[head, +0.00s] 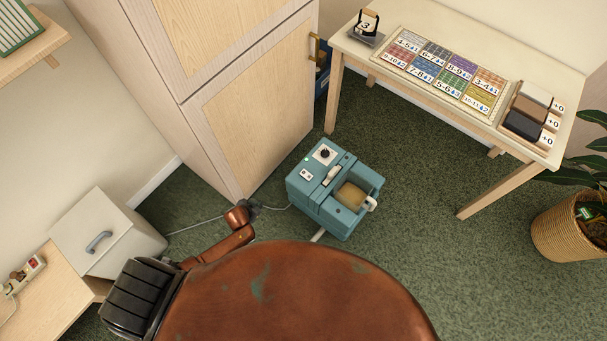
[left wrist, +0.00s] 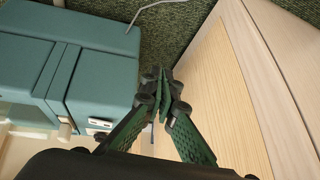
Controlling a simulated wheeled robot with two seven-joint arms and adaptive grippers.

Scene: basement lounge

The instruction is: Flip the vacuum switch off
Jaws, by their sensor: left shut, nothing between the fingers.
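The teal box-shaped vacuum (head: 335,190) stands on the green carpet in front of the cabinet. Its top carries a white plate with a black knob (head: 324,153) and a smaller white plate with dark marks (head: 306,174); I cannot tell how the switch is set. My left gripper (head: 254,208) is shut and empty, just left of the vacuum and apart from it. In the left wrist view the closed fingers (left wrist: 164,78) are between the teal vacuum body (left wrist: 100,75) and the cabinet door. My right gripper is not in view.
The wooden cabinet (head: 255,110) rises close behind and left of the gripper. A pale cord (head: 195,226) runs along the floor. A table (head: 430,95) with coloured cards stands at the upper right. A potted plant (head: 570,225) is at the right; carpet between is free.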

